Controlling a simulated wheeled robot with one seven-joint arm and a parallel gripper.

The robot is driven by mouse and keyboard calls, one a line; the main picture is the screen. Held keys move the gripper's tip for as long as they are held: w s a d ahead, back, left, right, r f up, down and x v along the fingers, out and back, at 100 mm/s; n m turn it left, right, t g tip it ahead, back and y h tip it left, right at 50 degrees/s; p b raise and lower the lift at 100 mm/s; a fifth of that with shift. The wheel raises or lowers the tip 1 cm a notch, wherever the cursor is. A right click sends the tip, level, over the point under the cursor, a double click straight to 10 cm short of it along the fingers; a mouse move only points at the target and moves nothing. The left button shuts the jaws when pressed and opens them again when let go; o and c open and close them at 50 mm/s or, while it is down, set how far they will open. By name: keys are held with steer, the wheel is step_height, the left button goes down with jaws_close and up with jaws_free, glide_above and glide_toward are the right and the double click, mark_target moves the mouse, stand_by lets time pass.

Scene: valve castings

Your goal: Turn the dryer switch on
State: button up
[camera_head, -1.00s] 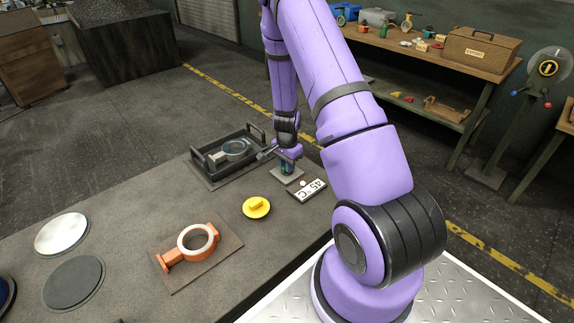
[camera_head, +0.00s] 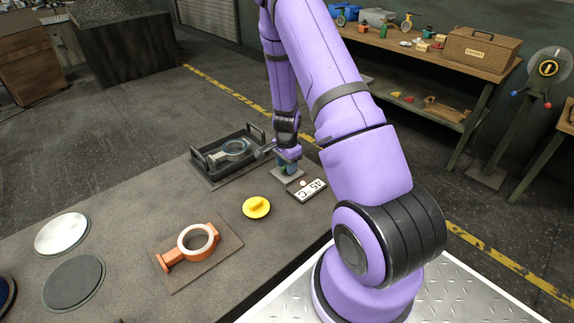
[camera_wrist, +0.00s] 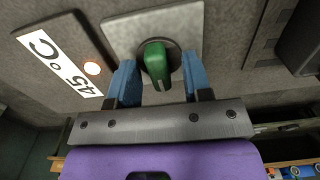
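The dryer switch is a green knob (camera_wrist: 156,62) on a square grey plate (camera_wrist: 185,20). In the wrist view the knob's handle points roughly up and down the picture. My gripper (camera_wrist: 158,75) is open, with one blue finger on each side of the knob and a gap showing on both sides. In the head view my gripper (camera_head: 288,164) is low over the plate (camera_head: 281,173) and mostly hides the knob. Next to the switch is a white display (camera_head: 312,188) reading 45 °C, with a small pale orange round light (camera_wrist: 93,68).
A yellow knobbed disc (camera_head: 256,207) and an orange valve casting (camera_head: 184,254) lie nearer on the bench. The bench at far left holds round discs (camera_head: 62,233).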

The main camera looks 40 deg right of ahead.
step_height(320, 180, up, 11)
stand_by(0.8)
steer(key=shift+f, duration=0.1)
steer(key=s+a+r+n+t, duration=0.1)
steer(key=s+a+r+n, duration=0.15)
steer(key=a+r, duration=0.4)
steer(key=s+a+r+n+t+y, duration=0.1)
steer(key=s+a+r+n, duration=0.2)
steer(key=r, duration=0.6)
steer(key=s+a+r+n+t, duration=0.1)
steer(key=a+r+n, duration=0.35)
steer(key=r, duration=0.35)
steer(key=s+a+r+n, duration=0.2)
steer(key=s+r, duration=0.1)
steer(key=s, duration=0.3)
steer(key=s+a+r+n+t, duration=0.1)
steer(key=s+a+r+n, duration=0.2)
steer(key=s, duration=0.3)
steer(key=s+a+r+n+t+h, duration=0.1)
steer(key=s+a+r+n, duration=0.1)
steer(key=s, duration=0.4)
step_height(320, 180, up, 3)
steer(key=shift+s+a+f+n, duration=0.15)
steer(key=shift+a+n, duration=0.05)
steer(key=shift+n, duration=0.4)
